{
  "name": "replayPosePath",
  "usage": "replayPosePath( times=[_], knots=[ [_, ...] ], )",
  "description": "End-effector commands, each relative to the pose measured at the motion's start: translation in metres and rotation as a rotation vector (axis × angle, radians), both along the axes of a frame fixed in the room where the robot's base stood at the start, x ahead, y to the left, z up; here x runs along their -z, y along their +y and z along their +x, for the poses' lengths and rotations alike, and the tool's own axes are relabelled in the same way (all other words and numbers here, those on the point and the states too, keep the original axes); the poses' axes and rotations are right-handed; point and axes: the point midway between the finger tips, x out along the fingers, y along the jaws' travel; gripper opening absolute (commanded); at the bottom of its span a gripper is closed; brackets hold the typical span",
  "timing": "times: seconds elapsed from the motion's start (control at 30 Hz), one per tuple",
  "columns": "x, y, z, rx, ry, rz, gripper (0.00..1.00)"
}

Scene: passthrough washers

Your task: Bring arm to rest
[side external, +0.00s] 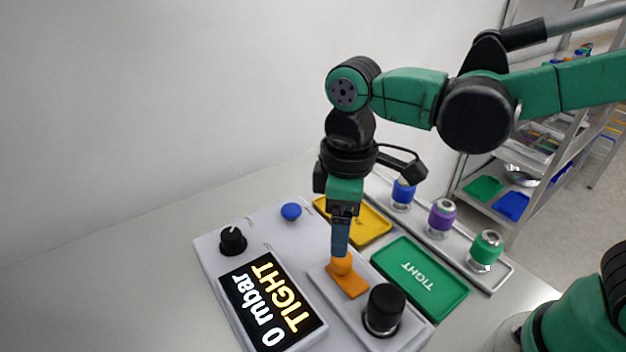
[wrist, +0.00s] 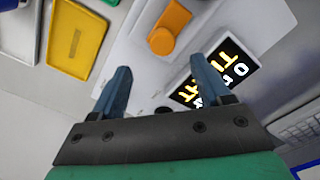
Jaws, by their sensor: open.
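My gripper (side external: 341,248) points down over the grey-white test unit (side external: 215,262) in the side view. Its two blue fingers are apart and empty in the wrist view (wrist: 160,72). An orange clamp or lever with a rounded knob (side external: 346,280) is just below the fingertips in the side view. In the wrist view the orange part (wrist: 169,27) lies beyond the gap between the fingers, not between them. I cannot tell from the side view whether a finger touches it. The display (side external: 270,305) reads "0 mbar TIGHT"; it also shows in the wrist view (wrist: 232,65).
A black cylinder (side external: 384,308), a black dial (side external: 232,240) and a blue button (side external: 291,211) stand up from the unit. A green tray marked TIGHT (side external: 420,283) and a yellow tray (side external: 368,222) lie beside it. Blue (side external: 402,192), purple (side external: 442,215) and green (side external: 487,248) capped parts stand on a rack.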

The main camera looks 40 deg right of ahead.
Motion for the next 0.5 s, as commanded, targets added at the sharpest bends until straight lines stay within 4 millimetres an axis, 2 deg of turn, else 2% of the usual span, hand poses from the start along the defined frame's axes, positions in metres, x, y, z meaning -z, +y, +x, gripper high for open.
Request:
replayPosePath(
  times=[0.33, 0.43, 0.5],
  knots=[
    [-0.002, -0.001, 0.000, 0.007, -0.005, 0.002, 0.70],
    [-0.004, -0.012, 0.001, 0.067, -0.045, 0.021, 0.70],
    [-0.008, -0.025, 0.002, 0.152, -0.105, 0.048, 0.70]
  ],
)
